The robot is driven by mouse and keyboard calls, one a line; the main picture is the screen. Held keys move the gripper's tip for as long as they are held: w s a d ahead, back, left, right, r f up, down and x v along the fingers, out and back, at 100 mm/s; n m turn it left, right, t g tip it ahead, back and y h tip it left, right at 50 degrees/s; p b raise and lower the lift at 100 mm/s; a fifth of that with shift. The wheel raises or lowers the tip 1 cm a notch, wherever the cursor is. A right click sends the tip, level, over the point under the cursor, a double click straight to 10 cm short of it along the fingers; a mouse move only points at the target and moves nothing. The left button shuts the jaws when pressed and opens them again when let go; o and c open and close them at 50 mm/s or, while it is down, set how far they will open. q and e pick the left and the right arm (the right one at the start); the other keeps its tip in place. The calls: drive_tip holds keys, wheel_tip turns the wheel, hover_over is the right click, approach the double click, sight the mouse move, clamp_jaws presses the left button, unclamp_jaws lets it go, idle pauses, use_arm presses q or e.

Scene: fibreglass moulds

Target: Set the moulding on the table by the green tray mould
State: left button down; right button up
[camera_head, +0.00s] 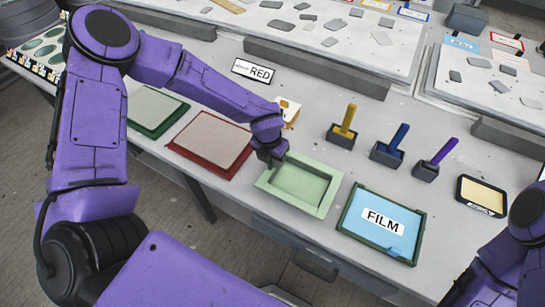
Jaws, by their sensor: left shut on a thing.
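A pale green tray-shaped moulding (302,183) with a raised rim and sunken middle is near the table's front edge. My left gripper (271,157) is shut on its upper left rim; the fingertips are small and partly hidden. I cannot tell whether the moulding touches the table or hangs just above it. A green-edged tray mould (143,129) with a beige inside lies at the left, partly behind my left arm. A red-edged tray mould (207,146) lies between it and the moulding. My right arm shows at the lower right, but its gripper is out of view.
A green-framed tray with blue film (352,232) lies right of the moulding. Yellow, blue and purple handled tools (341,134) stand in dark holders behind. A RED sign (253,72) and a yellow-and-white item (289,110) stand behind the red mould.

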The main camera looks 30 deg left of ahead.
use_arm(q)
drive_tip(key=c, duration=1.1)
unclamp_jaws()
drive_tip(key=r, duration=0.4)
drive_tip(key=s+r, duration=0.1)
drive_tip(key=r, duration=0.3)
drive_tip(key=r+b, duration=0.1)
drive_tip(key=r, duration=0.3)
drive_tip(key=shift+s+a, duration=0.15)
drive_tip(key=shift+s, duration=0.1)
